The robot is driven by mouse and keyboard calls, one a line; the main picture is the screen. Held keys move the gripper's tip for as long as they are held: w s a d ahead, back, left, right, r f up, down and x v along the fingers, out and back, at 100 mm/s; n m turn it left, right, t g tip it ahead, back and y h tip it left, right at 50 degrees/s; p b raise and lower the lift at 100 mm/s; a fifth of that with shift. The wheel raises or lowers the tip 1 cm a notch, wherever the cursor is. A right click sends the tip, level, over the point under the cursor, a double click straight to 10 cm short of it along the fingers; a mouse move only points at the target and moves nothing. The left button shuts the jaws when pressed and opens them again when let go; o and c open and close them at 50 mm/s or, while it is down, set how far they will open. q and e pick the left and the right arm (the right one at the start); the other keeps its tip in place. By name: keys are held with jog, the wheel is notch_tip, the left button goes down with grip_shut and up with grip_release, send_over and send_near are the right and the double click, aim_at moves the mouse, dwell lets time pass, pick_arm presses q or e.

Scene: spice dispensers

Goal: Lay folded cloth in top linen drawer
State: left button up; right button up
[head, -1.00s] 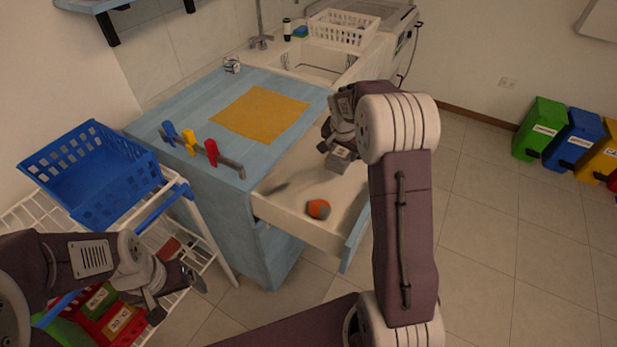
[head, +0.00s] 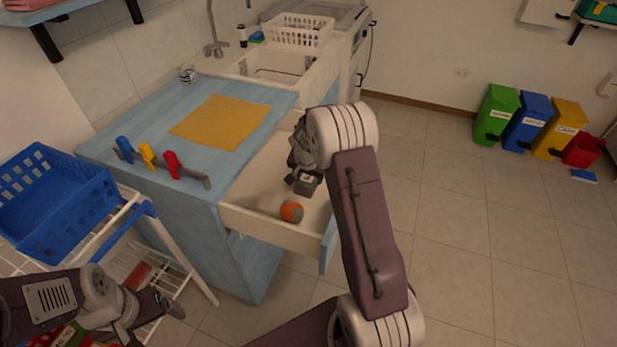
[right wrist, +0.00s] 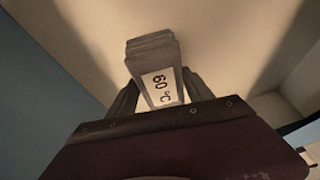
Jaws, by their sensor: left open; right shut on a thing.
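The folded cloth (head: 305,185) is a small grey layered bundle with a white "60 °C" label; it also shows in the right wrist view (right wrist: 152,65). My right gripper (head: 302,166) is shut on it and holds it over the open top drawer (head: 262,218). I cannot tell whether the cloth touches the drawer floor. An orange and grey ball (head: 291,211) lies in the drawer, nearer its front than the cloth. My left gripper (head: 152,318) is open and empty at the lower left, beside the white rack.
The blue counter (head: 150,110) bears a flat yellow cloth (head: 220,122) and a rail with blue, yellow and red pieces (head: 172,160). A blue basket (head: 55,205) stands on a white rack at left.

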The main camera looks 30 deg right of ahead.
jog(key=shift+c, duration=0.2)
jog(key=o, duration=1.5)
jog(key=shift+r, duration=0.1)
jog(key=shift+s+a+r, duration=0.1)
jog(key=shift+r, duration=0.2)
jog(key=p+v, duration=0.1)
jog(key=v, duration=1)
jog(key=shift+s+r+p, duration=0.1)
jog(key=shift+s+p, duration=0.05)
jog(key=shift+p, duration=0.2)
